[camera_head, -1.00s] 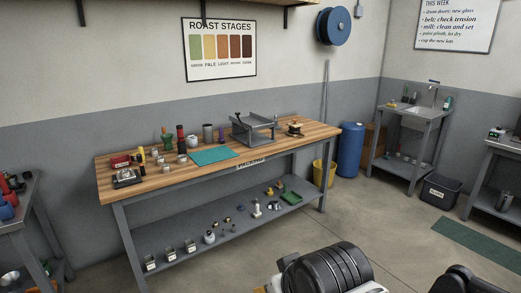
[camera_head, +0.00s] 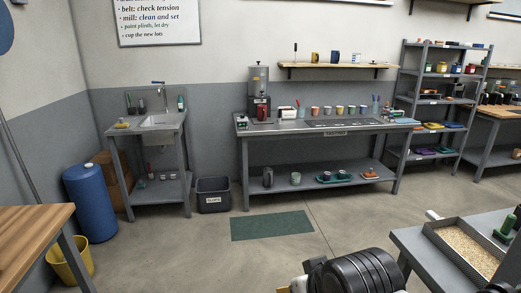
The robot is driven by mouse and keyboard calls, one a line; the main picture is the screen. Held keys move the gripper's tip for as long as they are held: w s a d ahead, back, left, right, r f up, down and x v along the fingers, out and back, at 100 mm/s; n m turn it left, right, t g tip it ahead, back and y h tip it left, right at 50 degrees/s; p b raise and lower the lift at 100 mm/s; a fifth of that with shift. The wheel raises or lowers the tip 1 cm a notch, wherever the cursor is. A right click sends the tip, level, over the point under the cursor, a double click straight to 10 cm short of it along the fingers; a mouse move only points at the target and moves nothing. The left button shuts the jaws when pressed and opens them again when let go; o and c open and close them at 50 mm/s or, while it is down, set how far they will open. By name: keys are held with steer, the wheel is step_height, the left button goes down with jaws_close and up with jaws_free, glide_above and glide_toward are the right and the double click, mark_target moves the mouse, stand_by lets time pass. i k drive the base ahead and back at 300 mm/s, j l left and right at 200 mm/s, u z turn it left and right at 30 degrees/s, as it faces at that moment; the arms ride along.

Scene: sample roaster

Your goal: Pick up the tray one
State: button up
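A shallow grey metal tray (camera_head: 445,253) filled with pale beige grains lies on a grey table at the lower right. It is the clearest tray in view, and I see no label naming it tray one. Small dark green trays (camera_head: 337,179) with cups on them sit on the lower shelf of the tasting bench. A black, rounded part of my own arm (camera_head: 355,274) shows at the bottom centre. My gripper's fingers are not visible.
The grey table (camera_head: 418,250) also holds green items at its right edge. A tasting bench (camera_head: 300,126), a sink stand (camera_head: 150,128), a dark bin (camera_head: 213,195) and a shelf rack (camera_head: 400,110) line the back. A blue barrel (camera_head: 90,203) and yellow bucket (camera_head: 72,262) stand left.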

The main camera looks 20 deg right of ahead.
mark_target(478, 257)
steer(key=i+l+z, duration=0.1)
steer(key=i+z, duration=0.15)
steer(key=i, duration=0.3)
steer(key=i+z, duration=0.2)
steer(key=i, duration=0.3)
steer(key=i+j+z, duration=0.25)
steer(key=i, duration=0.3)
steer(key=i+j+z, duration=0.2)
steer(key=i, duration=0.35)
steer(key=i+l+u, duration=0.3)
steer(key=i+l, duration=0.15)
steer(key=i, duration=0.2)
steer(key=i+l+u, duration=0.25)
steer(key=i+l, duration=0.3)
steer(key=u, duration=7.6)
steer(key=l+u, duration=0.3)
steer(key=k+j, duration=0.05)
steer(key=j, duration=0.05)
